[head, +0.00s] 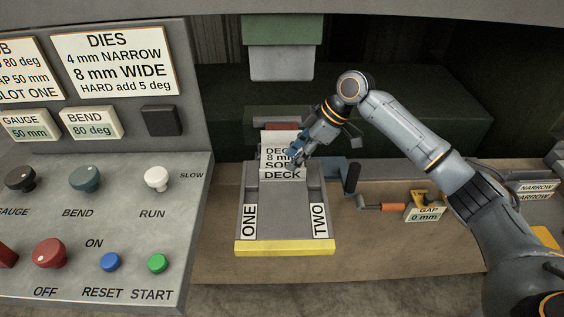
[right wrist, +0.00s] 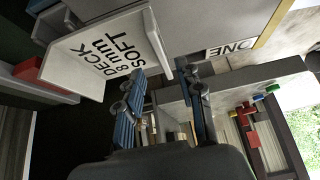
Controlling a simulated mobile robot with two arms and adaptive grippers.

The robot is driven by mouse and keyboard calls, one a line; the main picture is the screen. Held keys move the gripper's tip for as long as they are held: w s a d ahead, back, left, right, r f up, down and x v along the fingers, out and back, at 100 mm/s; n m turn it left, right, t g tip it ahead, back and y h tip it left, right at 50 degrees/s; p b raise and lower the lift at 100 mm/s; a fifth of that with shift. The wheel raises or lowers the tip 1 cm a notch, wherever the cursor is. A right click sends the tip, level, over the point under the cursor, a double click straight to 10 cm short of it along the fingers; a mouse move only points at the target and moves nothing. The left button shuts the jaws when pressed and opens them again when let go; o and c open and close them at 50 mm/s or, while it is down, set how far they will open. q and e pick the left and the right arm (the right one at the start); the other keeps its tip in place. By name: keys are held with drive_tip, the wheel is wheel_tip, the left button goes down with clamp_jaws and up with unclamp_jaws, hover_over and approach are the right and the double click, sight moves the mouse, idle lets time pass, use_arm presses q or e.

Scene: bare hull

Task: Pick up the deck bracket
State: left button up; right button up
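The deck bracket (head: 284,174) is a pale bent plate lettered DECK, 8 mm and SOFT. It sits at the back of the grey slide between slots ONE and TWO, under the press. My right gripper (head: 297,158) is at its right side and hides part of the lettering. In the right wrist view the bracket (right wrist: 98,52) lies just past the fingertips, its bent edge near the gap between them. My right gripper (right wrist: 168,72) has its fingers apart. I cannot tell whether they touch the bracket. My left gripper is not in view.
The grey slide (head: 283,217) has a yellow front edge. A green and grey press head (head: 282,62) hangs above. A control panel (head: 110,220) with knobs and buttons stands at left. A gauge tagged GAP 0 mm (head: 424,212) and an orange handle (head: 385,206) are at right.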

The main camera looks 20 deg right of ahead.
sight(283, 169)
drive_tip(key=shift+w+a+f, duration=0.1)
drive_tip(key=shift+a+f, duration=0.05)
drive_tip(key=shift+f, duration=0.1)
drive_tip(key=shift+p+x, duration=0.8)
drive_tip(key=shift+x, duration=0.1)
drive_tip(key=shift+p+x, duration=0.3)
drive_tip(key=shift+x, duration=0.85)
drive_tip(key=shift+s+a+f, duration=0.2)
drive_tip(key=shift+a+f, duration=0.05)
drive_tip(key=shift+f, duration=0.15)
drive_tip(key=shift+c, duration=0.2)
drive_tip(key=c, duration=0.7)
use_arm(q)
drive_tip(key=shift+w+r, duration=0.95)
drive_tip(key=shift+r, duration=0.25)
use_arm(e)
clamp_jaws()
drive_tip(key=shift+w, duration=0.1)
